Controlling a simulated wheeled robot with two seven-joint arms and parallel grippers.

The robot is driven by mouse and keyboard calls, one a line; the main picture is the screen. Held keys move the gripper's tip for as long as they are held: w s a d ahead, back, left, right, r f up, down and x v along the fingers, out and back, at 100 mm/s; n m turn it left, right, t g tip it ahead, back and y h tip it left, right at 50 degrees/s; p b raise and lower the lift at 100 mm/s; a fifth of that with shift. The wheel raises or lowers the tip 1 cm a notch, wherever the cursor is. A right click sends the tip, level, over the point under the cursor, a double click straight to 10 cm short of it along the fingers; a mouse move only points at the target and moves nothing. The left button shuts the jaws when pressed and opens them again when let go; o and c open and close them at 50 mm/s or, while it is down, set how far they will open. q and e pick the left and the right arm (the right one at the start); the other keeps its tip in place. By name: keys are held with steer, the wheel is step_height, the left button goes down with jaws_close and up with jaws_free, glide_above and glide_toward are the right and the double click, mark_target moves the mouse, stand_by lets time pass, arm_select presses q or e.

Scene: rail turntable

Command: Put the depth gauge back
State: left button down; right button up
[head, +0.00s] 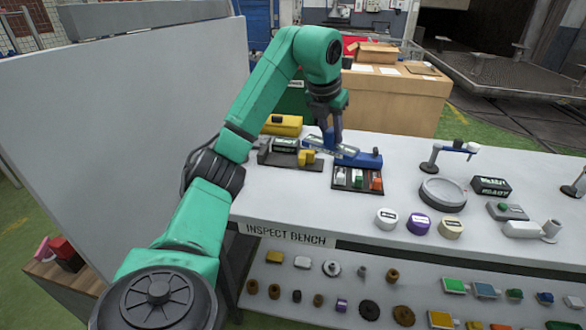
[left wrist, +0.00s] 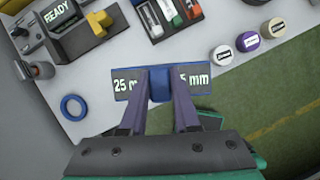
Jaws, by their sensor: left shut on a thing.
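My left gripper (head: 334,140) is shut on a blue-edged bar with dark label faces, the likely depth gauge (head: 318,145), held above the bench. In the left wrist view the gripper (left wrist: 159,85) grips the blue middle of this gauge (left wrist: 126,84), and parts of "25 mm" show on both sides of the fingers. My right gripper is not in view.
A READY device (left wrist: 62,18) with a yellow block (left wrist: 98,20) stands left of the tray. White, purple and cream discs (head: 419,222) sit near the front edge. A blue ring (left wrist: 73,107) lies on the bench. A round dish (head: 443,194) is further right.

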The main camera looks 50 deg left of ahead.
arm_select(q)
steer(key=f, duration=0.6)
steer(key=d+f, duration=0.1)
steer(key=f, duration=0.5)
steer(key=w+f, duration=0.1)
steer(key=f, duration=0.6)
steer(key=shift+d+f+b, duration=0.1)
steer(key=shift+d+b, duration=0.05)
steer(key=shift+b, duration=0.15)
steer(key=shift+f, duration=0.25)
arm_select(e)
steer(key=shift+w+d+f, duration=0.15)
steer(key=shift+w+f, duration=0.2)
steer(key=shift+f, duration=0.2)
arm_select(q)
steer(key=shift+f, duration=0.1)
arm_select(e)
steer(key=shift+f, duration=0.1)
arm_select(q)
steer(key=c, duration=0.6)
jaws_free()
steer(key=shift+c, duration=0.2)
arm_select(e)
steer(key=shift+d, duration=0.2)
